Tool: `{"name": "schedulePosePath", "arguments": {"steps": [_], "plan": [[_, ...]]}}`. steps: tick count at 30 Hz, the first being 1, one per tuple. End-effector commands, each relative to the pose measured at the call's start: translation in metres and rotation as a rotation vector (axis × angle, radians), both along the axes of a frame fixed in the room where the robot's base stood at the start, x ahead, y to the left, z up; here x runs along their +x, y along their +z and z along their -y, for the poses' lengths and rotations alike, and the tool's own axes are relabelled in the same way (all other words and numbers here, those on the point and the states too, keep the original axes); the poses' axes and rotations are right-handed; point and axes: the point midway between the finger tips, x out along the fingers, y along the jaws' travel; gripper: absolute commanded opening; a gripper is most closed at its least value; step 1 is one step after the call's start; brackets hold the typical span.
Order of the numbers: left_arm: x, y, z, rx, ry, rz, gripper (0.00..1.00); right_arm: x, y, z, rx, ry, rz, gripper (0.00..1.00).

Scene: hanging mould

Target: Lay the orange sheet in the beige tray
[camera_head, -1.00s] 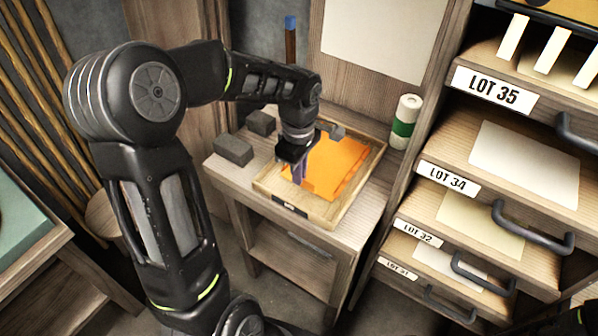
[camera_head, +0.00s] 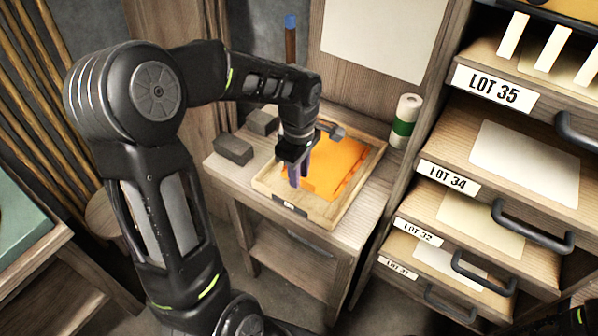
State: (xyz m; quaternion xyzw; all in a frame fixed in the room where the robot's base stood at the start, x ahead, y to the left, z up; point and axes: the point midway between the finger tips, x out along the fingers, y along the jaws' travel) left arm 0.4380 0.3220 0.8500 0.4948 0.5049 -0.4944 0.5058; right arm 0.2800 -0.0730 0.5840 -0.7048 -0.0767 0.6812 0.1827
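The orange sheet (camera_head: 338,168) lies inside the beige tray (camera_head: 334,213), covering much of its floor. The tray rests on a small wooden stand, with its rim showing around the sheet. My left gripper (camera_head: 299,180) points down over the left part of the sheet, inside the tray's rim. Its two purple fingers look slightly apart, and I see nothing held between them. The gripper and forearm hide part of the sheet's left and far edges. Whether the fingertips touch the sheet is hard to tell.
Grey blocks (camera_head: 234,149) sit on the stand left of the tray. A white and green roll (camera_head: 404,121) stands at its right back corner. On the right, open drawers with labels such as LOT 34 (camera_head: 448,179) hold pale sheets, and their handles stick out.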

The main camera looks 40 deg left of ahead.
Motion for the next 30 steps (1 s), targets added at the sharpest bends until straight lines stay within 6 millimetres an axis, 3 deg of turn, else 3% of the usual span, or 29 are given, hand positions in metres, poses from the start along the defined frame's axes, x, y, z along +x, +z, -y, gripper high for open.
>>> {"name": "schedulePosePath", "arguments": {"steps": [5, 19, 24, 30], "plan": [[0.001, 0.017, 0.0, 0.001, 0.001, 0.003, 0.25, 0.0, 0.001, 0.0, 0.0, 0.0, 0.0, 0.0], [0.001, 0.108, 0.0, 0.001, 0.0, 0.003, 0.25, 0.0, 0.002, 0.0, 0.0, 0.0, 0.0, 0.0], [0.0, 0.121, 0.0, 0.0, -0.001, 0.001, 0.25, 0.0, 0.002, 0.0, 0.0, 0.0, 0.0, 0.0], [0.0, 0.122, 0.0, 0.0, 0.0, 0.0, 0.25, 0.0, 0.002, 0.0, 0.0, 0.0, 0.0, 0.0]]}}
